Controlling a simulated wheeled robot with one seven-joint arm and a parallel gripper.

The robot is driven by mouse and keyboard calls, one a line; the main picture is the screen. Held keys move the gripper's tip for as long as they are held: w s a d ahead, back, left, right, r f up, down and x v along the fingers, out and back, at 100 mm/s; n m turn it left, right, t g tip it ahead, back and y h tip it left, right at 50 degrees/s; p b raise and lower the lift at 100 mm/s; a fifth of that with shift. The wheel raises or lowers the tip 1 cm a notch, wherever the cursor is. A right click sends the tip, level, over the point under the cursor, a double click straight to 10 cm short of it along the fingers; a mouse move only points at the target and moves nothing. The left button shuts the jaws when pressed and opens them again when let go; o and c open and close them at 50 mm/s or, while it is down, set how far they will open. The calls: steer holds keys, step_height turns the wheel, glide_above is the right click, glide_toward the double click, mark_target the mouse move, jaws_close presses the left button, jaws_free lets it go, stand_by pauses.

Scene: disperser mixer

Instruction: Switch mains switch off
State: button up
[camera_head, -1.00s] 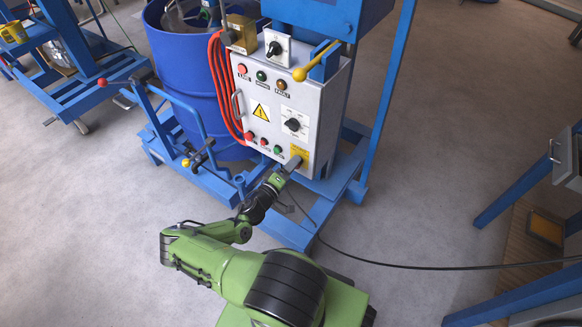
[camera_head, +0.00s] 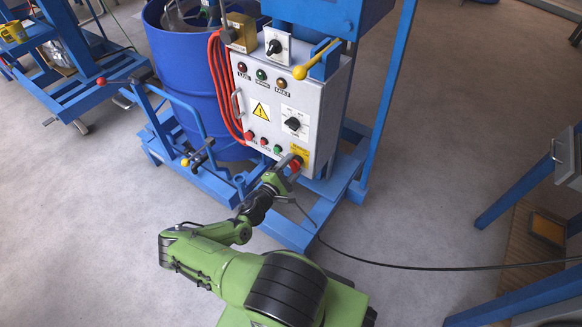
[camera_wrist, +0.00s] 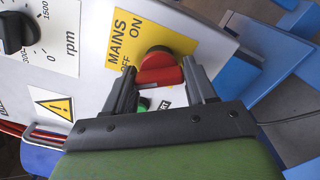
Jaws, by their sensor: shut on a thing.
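The mains switch is a red rotary knob (camera_wrist: 158,66) on a yellow plate (camera_wrist: 124,32) marked MAINS, ON and OFF. In the head view the red knob (camera_head: 295,165) shows at the lower right corner of the grey control box (camera_head: 315,100). My gripper (camera_wrist: 160,78) has one finger on each side of the knob's raised red grip and is shut on it. In the head view my gripper (camera_head: 287,170) reaches the box from below. The plate's OFF word is partly covered by a finger. The LINE lamp (camera_head: 242,67) on the box looks dark.
A speed dial (camera_head: 292,124) and a row of push buttons (camera_head: 263,142) sit near the switch on the box. A blue drum (camera_head: 190,80) stands left of it, behind red cables (camera_head: 220,85). A black cable (camera_head: 420,267) runs right across the floor.

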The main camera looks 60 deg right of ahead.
steer(key=shift+f+n, duration=0.1)
steer(key=shift+n, duration=1)
steer(key=o, duration=1)
steer(key=shift+c, duration=0.2)
steer(key=shift+a, duration=0.1)
steer(key=w+a+p, duration=0.2)
steer(key=a, duration=1.3)
steer(key=shift+w+a+p, duration=0.2)
steer(key=shift+a+p, duration=0.05)
steer(key=shift+p, duration=0.15)
